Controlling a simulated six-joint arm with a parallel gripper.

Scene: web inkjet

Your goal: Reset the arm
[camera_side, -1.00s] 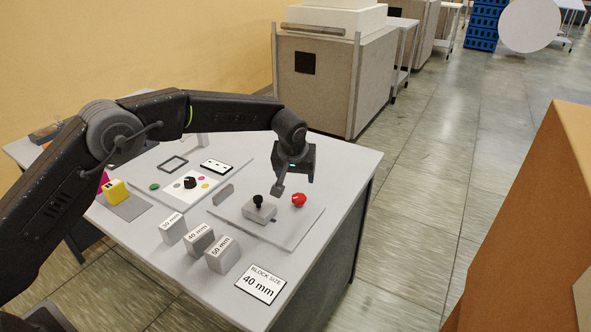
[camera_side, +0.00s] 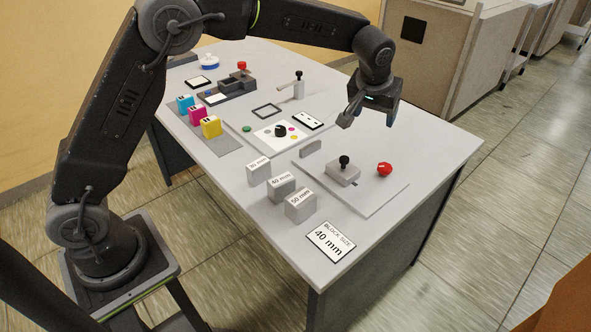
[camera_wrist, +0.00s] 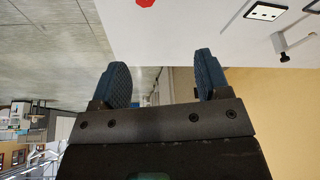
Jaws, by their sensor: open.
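My gripper (camera_side: 346,118) hangs in the air over the far right part of the table, behind the board with the black knob and red button. It is apart from everything on the table. In the wrist view, the two blue-padded fingers of my gripper (camera_wrist: 163,80) stand wide apart with nothing between them. My arm arches over the table from its base at the left of the side view.
The grey table (camera_side: 430,150) carries a board with a grey block (camera_side: 344,173) and a red button (camera_side: 385,169). A beige cabinet (camera_side: 440,70) is behind.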

